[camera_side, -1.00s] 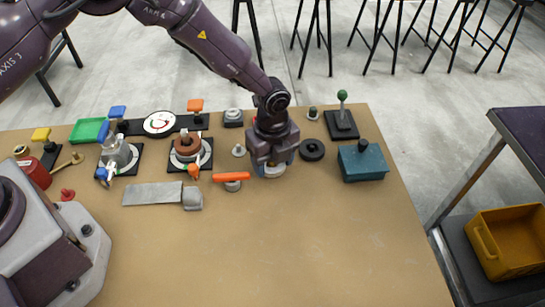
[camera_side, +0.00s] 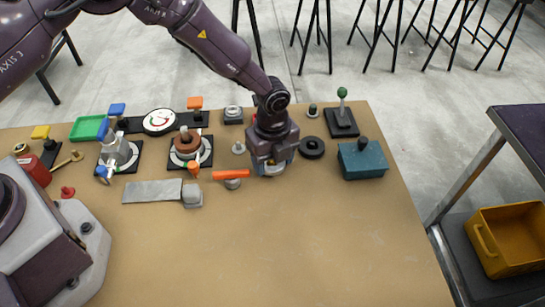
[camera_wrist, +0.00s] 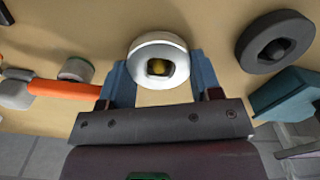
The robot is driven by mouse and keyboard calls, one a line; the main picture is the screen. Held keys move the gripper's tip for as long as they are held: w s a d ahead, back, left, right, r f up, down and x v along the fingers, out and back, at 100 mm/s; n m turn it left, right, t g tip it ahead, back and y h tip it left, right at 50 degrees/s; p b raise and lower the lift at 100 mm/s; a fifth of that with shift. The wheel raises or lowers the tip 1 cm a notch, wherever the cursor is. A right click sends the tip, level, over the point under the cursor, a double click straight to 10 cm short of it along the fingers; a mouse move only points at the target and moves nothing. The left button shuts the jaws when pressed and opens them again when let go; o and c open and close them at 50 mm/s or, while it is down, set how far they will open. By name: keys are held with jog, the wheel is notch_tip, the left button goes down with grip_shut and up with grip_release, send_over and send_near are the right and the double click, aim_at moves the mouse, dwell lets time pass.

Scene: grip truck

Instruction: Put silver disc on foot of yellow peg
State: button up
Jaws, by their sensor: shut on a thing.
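The silver disc (camera_wrist: 160,43) is a thick pale ring in the wrist view, between the two blue-grey fingers of my gripper (camera_wrist: 160,76). My gripper is shut on it.
A black ring (camera_side: 311,147) lies close to the right of my gripper, and a teal box (camera_side: 362,160) stands beyond it. An orange-handled part (camera_side: 231,174) is close on the left. The front of the table (camera_side: 270,250) is clear.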

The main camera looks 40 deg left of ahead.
jog(key=shift+f, duration=0.15)
jog(key=o, duration=1.3)
jog(key=shift+c, duration=0.2)
jog(key=shift+r, duration=3.75)
